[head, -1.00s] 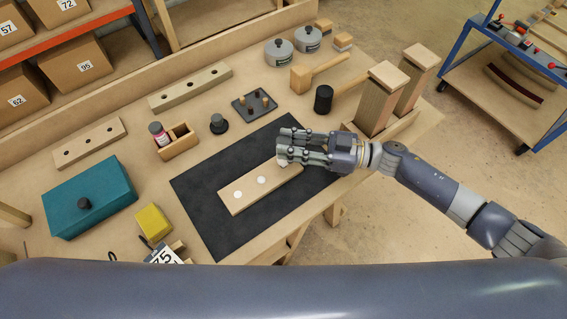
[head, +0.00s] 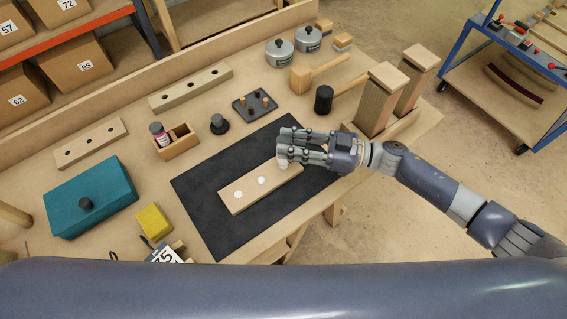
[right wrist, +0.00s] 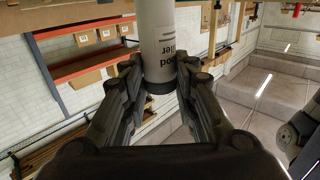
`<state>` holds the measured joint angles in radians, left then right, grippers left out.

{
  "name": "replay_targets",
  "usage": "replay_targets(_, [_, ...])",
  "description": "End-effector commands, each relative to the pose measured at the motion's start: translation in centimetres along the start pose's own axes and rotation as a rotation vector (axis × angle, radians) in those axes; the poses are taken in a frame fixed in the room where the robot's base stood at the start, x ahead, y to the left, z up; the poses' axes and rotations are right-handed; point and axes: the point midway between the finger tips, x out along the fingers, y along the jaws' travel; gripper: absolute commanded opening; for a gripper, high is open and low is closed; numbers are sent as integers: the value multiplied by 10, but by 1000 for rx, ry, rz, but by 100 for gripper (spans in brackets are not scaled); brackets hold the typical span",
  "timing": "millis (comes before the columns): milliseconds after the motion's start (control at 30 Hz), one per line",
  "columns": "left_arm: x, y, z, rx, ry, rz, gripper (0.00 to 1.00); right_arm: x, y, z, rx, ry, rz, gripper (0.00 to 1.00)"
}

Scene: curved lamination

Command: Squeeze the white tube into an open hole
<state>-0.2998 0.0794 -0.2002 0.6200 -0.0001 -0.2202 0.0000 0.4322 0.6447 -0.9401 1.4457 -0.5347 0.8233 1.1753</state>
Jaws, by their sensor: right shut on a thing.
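A pale wooden board (head: 250,190) lies at an angle on the dark mat (head: 215,220). Two round white spots (head: 238,195) show on its left and middle parts. My right gripper (head: 287,152) is over the board's upper right end and hides part of it. It is shut on the white tube (right wrist: 162,35), which has dark lettering and a dark band at the fingers. In the head view only a small white bit of the tube shows below the fingers; whether it touches the board cannot be told. My left gripper is out of view.
Behind the mat are a peg tray (head: 254,105), a black knob (head: 219,124) and a wooden box with a small bottle (head: 174,142). A teal case (head: 88,195) and yellow block (head: 154,221) lie left.

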Motion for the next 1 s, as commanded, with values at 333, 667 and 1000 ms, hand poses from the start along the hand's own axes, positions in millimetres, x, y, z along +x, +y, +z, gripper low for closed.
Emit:
replay_targets(333, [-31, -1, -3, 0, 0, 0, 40, 0, 0, -33, -1, 1, 0, 18])
replay_targets(667, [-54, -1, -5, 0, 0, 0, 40, 0, 0, -57, -1, 1, 0, 18])
replay_targets(1000, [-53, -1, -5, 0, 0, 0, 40, 0, 0, -56, -1, 1, 0, 18])
